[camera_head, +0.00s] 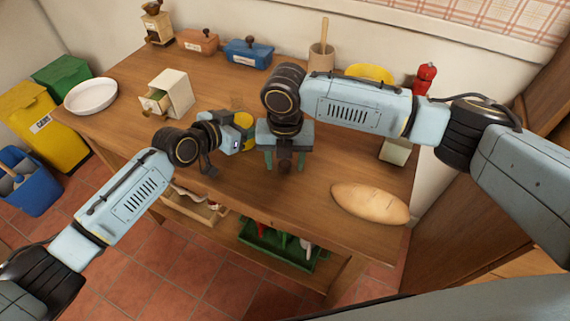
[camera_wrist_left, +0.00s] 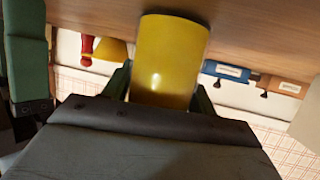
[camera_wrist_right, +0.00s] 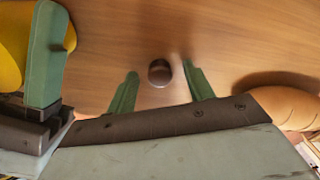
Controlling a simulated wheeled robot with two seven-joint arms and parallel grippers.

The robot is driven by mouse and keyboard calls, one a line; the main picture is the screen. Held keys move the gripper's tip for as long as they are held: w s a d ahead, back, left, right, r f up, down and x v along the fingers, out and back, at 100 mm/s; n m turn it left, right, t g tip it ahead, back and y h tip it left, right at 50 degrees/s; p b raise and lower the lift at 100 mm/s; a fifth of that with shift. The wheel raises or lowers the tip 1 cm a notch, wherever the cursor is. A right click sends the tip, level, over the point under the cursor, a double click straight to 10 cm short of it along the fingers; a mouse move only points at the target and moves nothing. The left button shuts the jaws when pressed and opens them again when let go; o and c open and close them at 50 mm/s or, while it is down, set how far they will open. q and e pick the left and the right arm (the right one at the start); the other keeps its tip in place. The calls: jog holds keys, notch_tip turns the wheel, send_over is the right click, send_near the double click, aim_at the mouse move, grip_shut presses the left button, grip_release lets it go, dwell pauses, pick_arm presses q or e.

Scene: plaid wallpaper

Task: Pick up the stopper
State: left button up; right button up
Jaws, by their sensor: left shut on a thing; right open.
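The stopper (camera_wrist_right: 159,72) looks like a small round dark-brown piece over the wooden table in the right wrist view. My right gripper (camera_wrist_right: 160,78) is open, with one green finger on each side of it and a gap to each. In the head view my right gripper (camera_head: 284,158) points down over the table's middle, and I cannot make out the stopper there. My left gripper (camera_wrist_left: 163,88) is shut on a yellow cylindrical container (camera_wrist_left: 170,55). The container also shows in the head view (camera_head: 245,122), partly hidden, just left of my right gripper.
A bread loaf (camera_head: 370,203) lies at the table's right front. A small drawer box (camera_head: 172,93) and white bowl (camera_head: 91,96) stand left. Blue (camera_head: 249,53) and reddish (camera_head: 197,41) boxes, a mortar (camera_head: 321,55) and a red mill (camera_head: 425,77) line the back.

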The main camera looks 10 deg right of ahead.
aim_at(284, 161)
jog(key=c, duration=1.1)
jog(key=shift+o, duration=0.2)
jog(key=shift+r, duration=0.15)
notch_tip(284, 161, up, 9)
jog(key=w+a+r+m, duration=0.2)
jog(key=w+r, duration=0.1)
jog(key=r, duration=0.1)
jog(key=w+a+r+m, duration=0.2)
jog(key=w+a+r, duration=0.1)
jog(key=r, duration=0.1)
jog(key=w+a+r+m, duration=0.2)
jog(key=w+a+r, duration=0.1)
jog(key=r, duration=0.1)
jog(key=shift+w+r+m, duration=0.1)
jog(key=shift+w+m, duration=0.2)
jog(key=shift+w, duration=0.05)
jog(key=shift+w+a+r+m, duration=0.1)
jog(key=shift+a+r+m, duration=0.15)
jog(key=shift+m, duration=0.05)
